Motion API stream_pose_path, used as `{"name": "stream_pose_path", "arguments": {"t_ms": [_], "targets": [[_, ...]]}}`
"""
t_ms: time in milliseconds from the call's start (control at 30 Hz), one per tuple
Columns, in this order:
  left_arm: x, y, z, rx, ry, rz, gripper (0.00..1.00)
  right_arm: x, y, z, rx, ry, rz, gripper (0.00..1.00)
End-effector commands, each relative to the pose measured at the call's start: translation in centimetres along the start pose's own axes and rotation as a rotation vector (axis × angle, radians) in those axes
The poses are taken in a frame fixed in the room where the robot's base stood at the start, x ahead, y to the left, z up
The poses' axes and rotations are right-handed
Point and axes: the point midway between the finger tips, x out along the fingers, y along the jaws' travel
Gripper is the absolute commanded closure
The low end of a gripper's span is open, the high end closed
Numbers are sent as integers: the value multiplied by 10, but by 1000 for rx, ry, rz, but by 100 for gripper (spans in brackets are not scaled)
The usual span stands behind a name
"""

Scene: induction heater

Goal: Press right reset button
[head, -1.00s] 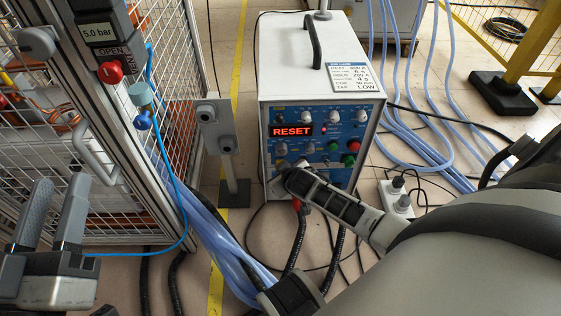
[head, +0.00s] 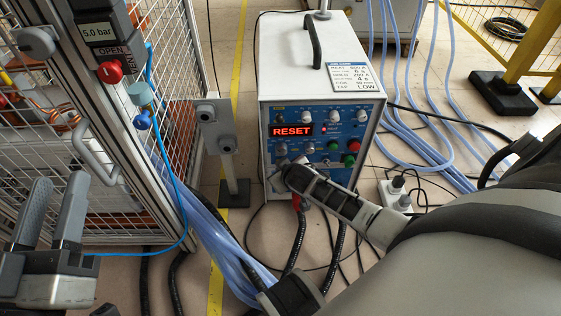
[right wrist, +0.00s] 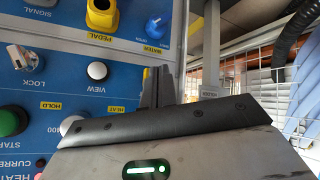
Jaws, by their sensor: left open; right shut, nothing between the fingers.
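The white induction heater (head: 290,65) stands on the floor in the middle of the head view. Its blue front panel has a red display (head: 291,131) reading RESET, with several buttons and knobs. My right gripper (head: 277,172) is at the panel's lower left and hides part of it. In the right wrist view its shut, empty fingers (right wrist: 158,82) are beside the panel, right of a white VIEW button (right wrist: 97,70). Another white button (right wrist: 70,125) is partly hidden by my gripper. No button label reading reset is legible. My left gripper (head: 52,215) is open and empty at lower left.
A caged frame (head: 150,170) with a red knob (head: 108,68) stands at left. A grey post with a box (head: 217,125) stands beside the heater. Pale hoses and black cables cross the floor. A power strip (head: 395,195) lies at right.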

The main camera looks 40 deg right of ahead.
Motion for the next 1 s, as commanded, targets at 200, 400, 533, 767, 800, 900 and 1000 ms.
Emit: {"name": "stream_pose_path", "arguments": {"t_ms": [200, 400, 533, 767, 800, 900, 1000], "targets": [[0, 0, 1, 0, 0, 0, 59, 2, 2, -2, 0, 1, 0, 100], [0, 0, 1, 0, -1, 1, 59, 4, 3, -4, 0, 2, 0, 100], [-1, 0, 2, 3, -3, 2, 59, 4, 3, -4, 0, 2, 0, 100], [-1, 0, 1, 7, -6, 5, 59, 3, 3, -4, 0, 2, 0, 100], [-1, 0, 1, 8, -7, 5, 59, 2, 2, -3, 0, 2, 0, 100], [0, 1, -2, 8, -7, 5, 59, -1, 0, -1, 1, 1, -1, 100], [1, 2, -6, 8, -7, 5, 59, -6, -3, 1, 1, 1, -1, 100]]}}
